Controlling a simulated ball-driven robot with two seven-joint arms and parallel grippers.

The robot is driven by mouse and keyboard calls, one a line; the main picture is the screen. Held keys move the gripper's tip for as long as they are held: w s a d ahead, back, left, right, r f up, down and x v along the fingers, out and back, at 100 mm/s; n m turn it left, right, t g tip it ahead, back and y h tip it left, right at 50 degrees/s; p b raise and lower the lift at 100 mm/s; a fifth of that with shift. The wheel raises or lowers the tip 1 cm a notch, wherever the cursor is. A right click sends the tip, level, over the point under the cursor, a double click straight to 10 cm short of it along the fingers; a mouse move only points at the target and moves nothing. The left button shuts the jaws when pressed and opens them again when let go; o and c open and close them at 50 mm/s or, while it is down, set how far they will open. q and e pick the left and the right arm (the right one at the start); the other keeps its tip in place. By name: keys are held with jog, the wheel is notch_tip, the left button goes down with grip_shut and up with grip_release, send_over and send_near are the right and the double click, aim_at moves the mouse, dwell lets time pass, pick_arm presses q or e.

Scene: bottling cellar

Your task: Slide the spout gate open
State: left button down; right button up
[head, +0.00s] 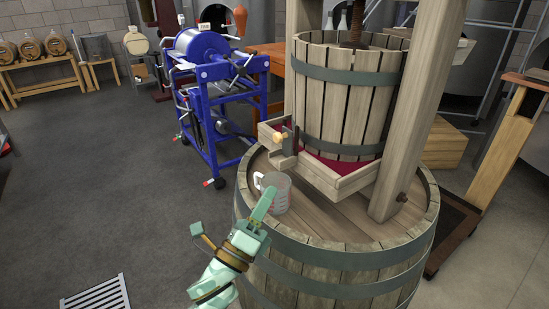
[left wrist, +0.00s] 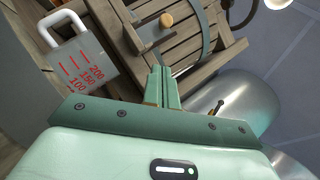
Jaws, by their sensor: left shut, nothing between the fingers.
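The spout gate (head: 291,140) is a dark upright plate with a round wooden knob (head: 279,137), at the front corner of the press's square wooden tray (head: 338,183). In the left wrist view the knob (left wrist: 166,19) shows beyond my fingers. My left gripper (head: 267,198) is shut and empty. It is below the gate in the head view, in front of the measuring cup, and does not touch the knob. The clear measuring cup (head: 282,190) stands on the barrel top under the spout; its red marks show in the left wrist view (left wrist: 82,68). My right gripper is out of view.
The slatted press basket (head: 335,100) and a slanting wooden post (head: 410,120) rise above the large barrel (head: 335,275). A blue machine (head: 210,90) stands behind on the left. The floor at left is mostly clear, with a grate (head: 97,298).

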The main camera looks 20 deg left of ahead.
aim_at(276, 164)
pick_arm(q)
jog(key=w+r, duration=0.1)
jog(key=w, duration=0.1)
jog(key=w+r, duration=0.3)
jog(key=w, duration=0.1)
jog(key=shift+r, duration=0.3)
jog(key=shift+w+a+r, duration=0.25)
jog(key=shift+w+r, duration=0.15)
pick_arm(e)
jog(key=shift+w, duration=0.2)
